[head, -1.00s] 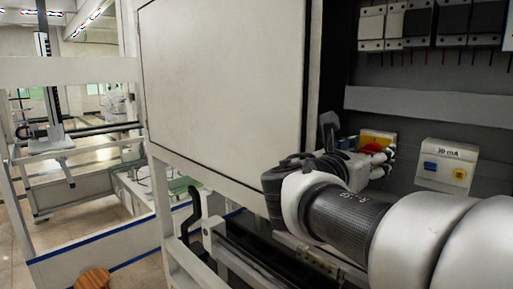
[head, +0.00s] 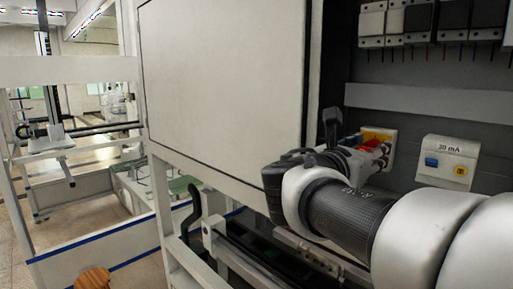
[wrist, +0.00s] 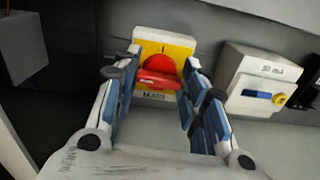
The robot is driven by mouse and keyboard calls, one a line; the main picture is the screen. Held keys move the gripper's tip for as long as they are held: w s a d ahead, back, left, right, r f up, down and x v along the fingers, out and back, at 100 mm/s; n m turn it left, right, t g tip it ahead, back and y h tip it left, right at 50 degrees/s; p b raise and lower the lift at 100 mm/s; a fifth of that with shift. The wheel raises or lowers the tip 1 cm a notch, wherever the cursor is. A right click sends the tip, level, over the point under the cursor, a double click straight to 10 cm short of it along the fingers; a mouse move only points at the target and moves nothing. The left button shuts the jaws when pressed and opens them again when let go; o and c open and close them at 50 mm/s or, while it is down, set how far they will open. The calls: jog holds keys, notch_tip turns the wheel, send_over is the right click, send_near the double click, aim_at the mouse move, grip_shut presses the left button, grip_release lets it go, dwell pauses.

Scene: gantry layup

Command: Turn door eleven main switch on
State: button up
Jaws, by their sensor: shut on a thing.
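The main switch, a red rotary knob (wrist: 160,74) on a yellow plate (wrist: 178,44), is mounted on the grey back panel inside the open cabinet. My gripper (wrist: 160,88) is at the knob, with one finger on each side, shut on it. In the wrist view the knob's red bar handle lies across, roughly level. The lower label on the plate is too small to read. In the head view my gripper (head: 372,155) covers part of the yellow plate (head: 380,134).
A white box marked 30 mA (head: 448,163), with a blue switch and yellow button, sits right of the main switch. Modules (head: 420,20) with wires are above. The open cabinet door (head: 225,85) stands left of my arm.

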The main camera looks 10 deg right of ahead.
jog(key=shift+s+d+f+m+b, duration=0.1)
jog(key=shift+f+m+b, duration=0.05)
jog(key=shift+m+b, duration=4.25)
jog(key=shift+s+f+m+b, duration=0.1)
jog(key=shift+m+b, duration=4.2)
jog(key=shift+b, duration=0.2)
jog(key=o, duration=1.1)
jog(key=shift+c, duration=0.2)
